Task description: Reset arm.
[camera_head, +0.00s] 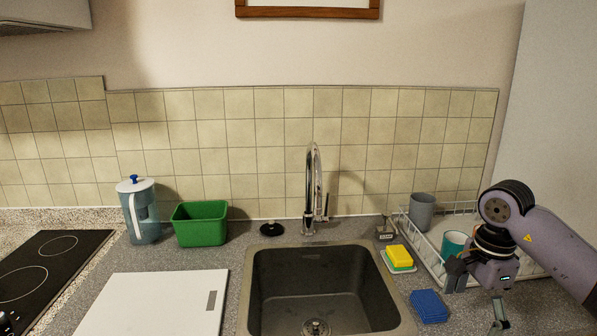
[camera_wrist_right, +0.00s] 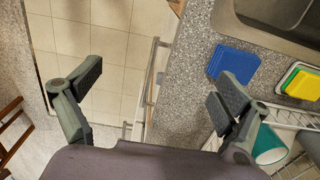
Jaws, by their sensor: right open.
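My right arm (camera_head: 560,240) comes in from the right edge of the head view, bent over the dish rack. My right gripper (camera_head: 477,296) points down at the front right of the counter, beside the rack and right of the blue sponge. In the right wrist view the fingers of this gripper (camera_wrist_right: 160,84) are spread wide with nothing between them. Beyond them show the counter edge and the floor. My left arm and gripper are in neither view.
A white dish rack (camera_head: 418,240) holds a grey cup (camera_head: 421,212) and a teal cup (camera_head: 454,244), partly behind my arm. A blue sponge (camera_head: 429,306) and a yellow-green sponge (camera_head: 399,257) lie right of the sink (camera_head: 256,290). A white board (camera_head: 150,305) lies left of it.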

